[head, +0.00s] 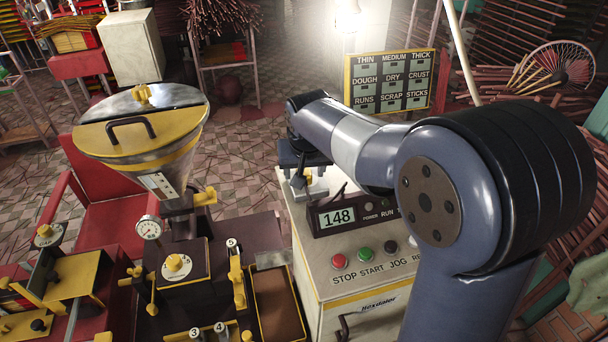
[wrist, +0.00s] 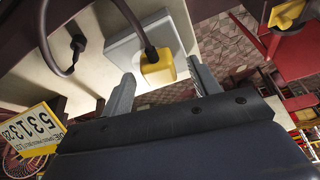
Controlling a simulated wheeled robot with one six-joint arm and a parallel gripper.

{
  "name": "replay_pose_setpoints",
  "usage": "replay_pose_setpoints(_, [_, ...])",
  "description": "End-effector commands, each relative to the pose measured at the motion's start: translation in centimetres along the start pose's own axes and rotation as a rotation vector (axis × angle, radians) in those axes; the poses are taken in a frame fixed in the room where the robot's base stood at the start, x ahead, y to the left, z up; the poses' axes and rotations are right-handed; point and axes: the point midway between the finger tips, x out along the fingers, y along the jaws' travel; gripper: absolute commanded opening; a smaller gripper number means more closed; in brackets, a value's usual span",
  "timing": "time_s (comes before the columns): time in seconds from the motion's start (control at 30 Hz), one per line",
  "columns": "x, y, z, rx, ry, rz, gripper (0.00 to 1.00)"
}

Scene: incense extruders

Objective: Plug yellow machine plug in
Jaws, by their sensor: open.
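The yellow plug (wrist: 158,70) shows in the wrist view at a white socket block (wrist: 128,48), with a dark cable (wrist: 133,18) rising from it. I cannot tell how deeply it is seated. My gripper (wrist: 162,72) is open, one grey finger on each side of the plug, with visible gaps to both. In the head view my gripper (head: 304,180) points down at the back left of the cream control cabinet (head: 345,270); the plug is not clear there. The yellow machine with its hopper (head: 140,135) stands left of the cabinet.
The control panel (head: 370,210) reads 148 and has red, green and black buttons. A yellow-edged tray (head: 280,305) lies between machine and cabinet. A sign board (head: 389,82) stands behind.

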Motion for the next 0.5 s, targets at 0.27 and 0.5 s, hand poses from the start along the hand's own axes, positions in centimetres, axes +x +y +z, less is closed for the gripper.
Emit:
replay_pose_setpoints(0.27, [-0.04,0.00,0.01,0.000,0.000,0.000,0.51])
replay_pose_setpoints(0.5, [-0.05,-0.01,0.01,0.000,0.000,0.000,0.31])
